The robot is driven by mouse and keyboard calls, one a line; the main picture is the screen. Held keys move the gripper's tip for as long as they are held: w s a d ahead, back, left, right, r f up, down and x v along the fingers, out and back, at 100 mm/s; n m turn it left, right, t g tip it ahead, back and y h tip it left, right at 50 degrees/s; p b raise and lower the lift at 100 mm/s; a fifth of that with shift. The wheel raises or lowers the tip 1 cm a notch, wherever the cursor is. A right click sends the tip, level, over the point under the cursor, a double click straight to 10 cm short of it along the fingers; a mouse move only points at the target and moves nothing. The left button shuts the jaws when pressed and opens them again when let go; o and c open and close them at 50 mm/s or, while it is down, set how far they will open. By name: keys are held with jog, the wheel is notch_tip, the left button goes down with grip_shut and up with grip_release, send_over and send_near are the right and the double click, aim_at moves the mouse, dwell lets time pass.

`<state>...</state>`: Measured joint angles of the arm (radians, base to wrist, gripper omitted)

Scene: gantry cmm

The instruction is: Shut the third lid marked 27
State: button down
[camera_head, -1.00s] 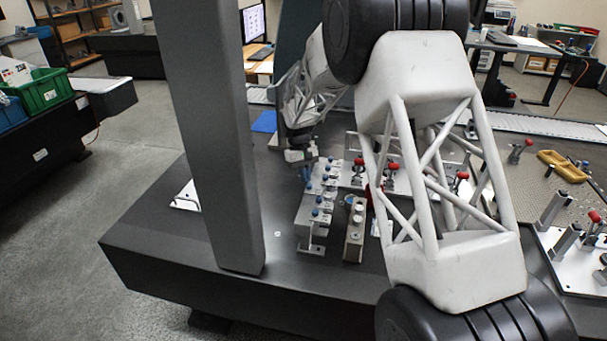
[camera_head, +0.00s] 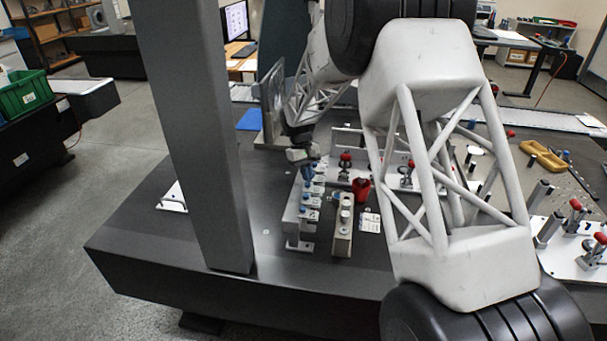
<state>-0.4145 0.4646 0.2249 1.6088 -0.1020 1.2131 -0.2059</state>
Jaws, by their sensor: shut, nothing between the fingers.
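The markings on these parts are too small to read, so I cannot tell which is the third lid marked 27 or how far any lid stands open. My gripper (camera_head: 308,174) points down at the far end of this row, close to the blue tops. It is shut and empty. Whether it touches a part cannot be told, and it hides some of the far end.
A block with pale round tops (camera_head: 343,226) stands just right of the row. Behind it are a red object (camera_head: 361,190) and red-handled clamps (camera_head: 345,158). A grey column (camera_head: 200,140) and my arm block much of the view. The front left table is clear.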

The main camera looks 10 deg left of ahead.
jog(key=shift+f, duration=0.1)
jog(key=shift+w+a, duration=0.45)
jog(key=shift+w, duration=0.15)
jog(key=shift+w+a+r, duration=0.2)
jog(key=shift+w+a, duration=0.25)
jog(key=shift+w, duration=0.15)
jog(key=shift+w+a+r, duration=0.2)
jog(key=shift+w+a, duration=0.25)
jog(key=shift+w, duration=0.1)
jog(key=v, duration=0.9)
jog(key=shift+r, duration=0.2)
jog(key=shift+a, duration=0.8)
jog(key=shift+f, duration=0.15)
